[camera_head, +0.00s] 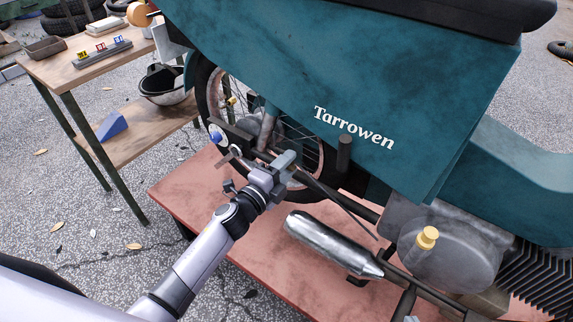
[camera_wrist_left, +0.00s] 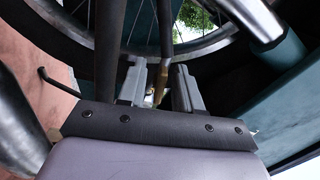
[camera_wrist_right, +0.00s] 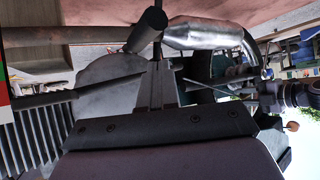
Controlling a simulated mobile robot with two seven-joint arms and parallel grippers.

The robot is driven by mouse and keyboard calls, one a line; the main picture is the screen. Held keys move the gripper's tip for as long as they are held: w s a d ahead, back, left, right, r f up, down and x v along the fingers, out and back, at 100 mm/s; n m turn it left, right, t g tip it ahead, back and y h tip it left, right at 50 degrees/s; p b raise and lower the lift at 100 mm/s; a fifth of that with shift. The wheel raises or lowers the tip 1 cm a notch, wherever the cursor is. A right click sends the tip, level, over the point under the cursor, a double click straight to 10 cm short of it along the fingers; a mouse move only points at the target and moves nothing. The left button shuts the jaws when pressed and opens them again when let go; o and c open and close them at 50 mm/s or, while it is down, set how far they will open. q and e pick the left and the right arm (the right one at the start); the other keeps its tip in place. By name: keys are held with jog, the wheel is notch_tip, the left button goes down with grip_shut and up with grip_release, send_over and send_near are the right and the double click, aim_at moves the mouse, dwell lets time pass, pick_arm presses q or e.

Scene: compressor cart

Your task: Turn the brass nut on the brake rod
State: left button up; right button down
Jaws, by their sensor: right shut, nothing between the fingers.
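My left gripper (camera_head: 283,165) is by the lower edge of the teal motorcycle body, next to the spoked wheel (camera_head: 215,90). In the left wrist view its two fingers (camera_wrist_left: 160,88) stand apart. A small brass-coloured piece (camera_wrist_left: 161,78) shows in the gap between them, perhaps the nut; I cannot tell whether they touch it. A thin dark rod (camera_head: 345,208), likely the brake rod, runs from near this gripper down to the right. My right gripper (camera_wrist_right: 157,85) shows only in the right wrist view. It is shut and empty, in front of the engine casing.
A yellow cap (camera_head: 428,237) tops the engine cover at right. A wooden workbench (camera_head: 70,80) with trays stands at upper left. Paved ground is open around it.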

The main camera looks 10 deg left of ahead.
pick_arm(q)
jog(key=p+v, duration=0.1)
jog(key=v, duration=0.6)
dwell(0.6)
jog(key=s+a+f+n+g+y, duration=0.2)
jog(key=s+f+n+g, duration=0.15)
jog(key=s+n, duration=0.7)
jog(key=s+a+f+n+g+y, duration=0.25)
jog(key=s+f+n, duration=0.25)
jog(key=s+n, duration=0.5)
notch_tip(320, 180, up, 14)
jog(key=s+m+p, duration=0.1)
jog(key=p, duration=1.5)
jog(key=shift+a+f+p, duration=0.15)
jog(key=shift+a+p, duration=0.15)
